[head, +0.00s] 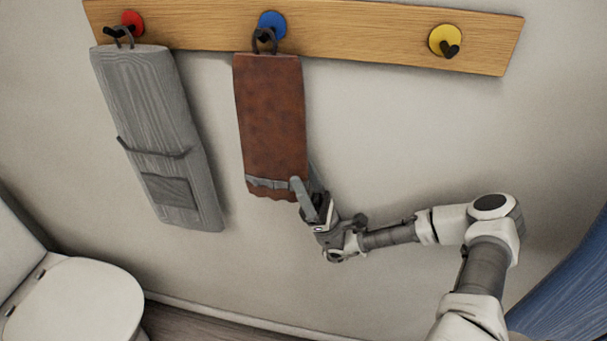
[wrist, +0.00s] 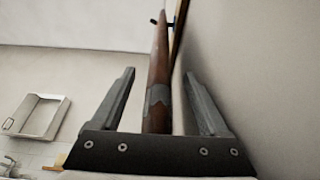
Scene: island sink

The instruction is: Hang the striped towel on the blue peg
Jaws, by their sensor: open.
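A red-brown towel (head: 270,115) with one grey band near its bottom hangs by a dark loop from the blue peg (head: 271,20). It is the only towel with a visible stripe. My gripper (head: 307,183) is at the towel's lower right edge, level with the grey band. In the wrist view, the towel (wrist: 159,70) is seen edge-on between the two open fingers of my gripper (wrist: 160,75), with gaps on both sides. The fingers do not close on it. The loop's exact seat on the peg is partly hidden by the dark hook.
A wooden rail (head: 370,38) carries the pegs. A grey apron-like cloth (head: 155,120) hangs from the red peg (head: 131,20). The yellow peg (head: 443,40) is bare. A white rounded seat (head: 78,300) stands lower left. Blue material (head: 570,280) is at right. The wall right of the towel is clear.

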